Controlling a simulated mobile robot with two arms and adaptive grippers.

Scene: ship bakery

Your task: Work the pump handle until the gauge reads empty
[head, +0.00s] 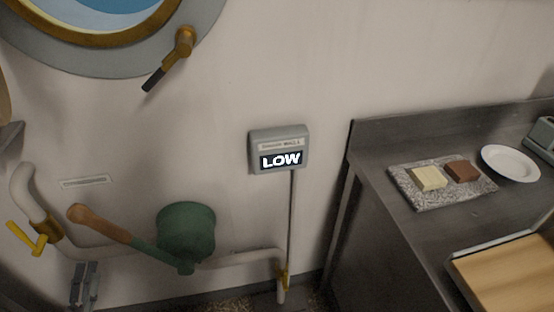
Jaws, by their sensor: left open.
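The gauge (279,149) is a grey box on the wall, and its display reads LOW. The pump (187,232) is a green round body low on the wall, set on pale piping. Its handle (100,224) has a wooden grip and a green lever, and slants up to the left from the pump's base. My left gripper (84,283) is at the lower left, below the wooden grip in the picture and apart from it. It is open and holds nothing that I can see. My right gripper is out of view.
A yellow valve lever (27,238) sits on the pipe at the left. A porthole (97,22) with a latch (170,58) is above. At the right, a steel counter (430,234) holds a stone slab (443,201) with two blocks, a white plate (511,163) and a wooden board (508,275).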

